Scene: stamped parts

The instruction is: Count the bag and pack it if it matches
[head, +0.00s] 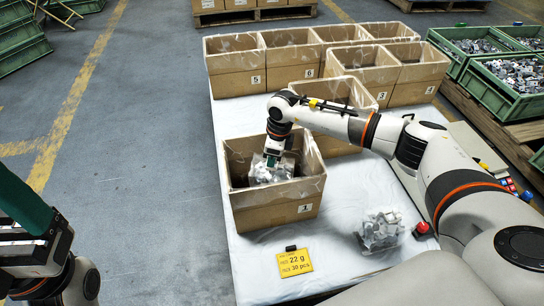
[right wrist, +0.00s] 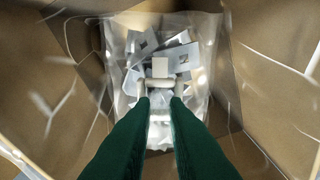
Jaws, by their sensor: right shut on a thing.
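My right gripper (head: 272,159) reaches down into the open cardboard box marked 1 (head: 275,216). It is shut on a clear bag of grey metal parts (head: 262,175), which sits inside the box walls. In the right wrist view the green fingers (right wrist: 161,100) pinch the near part of the bag (right wrist: 150,50); whether it touches the box floor is hard to tell. Another clear bag of parts (head: 380,229) lies on the white table at the right. A yellow card (head: 294,262) reads 22 g and 30 pcs. My left gripper (head: 22,225) is at the left edge, partly cut off.
More numbered cardboard boxes (head: 237,82) stand behind on the white table (head: 262,284). A red button (head: 422,228) is near the right bag. Green crates of loose parts (head: 504,88) stand at the right.

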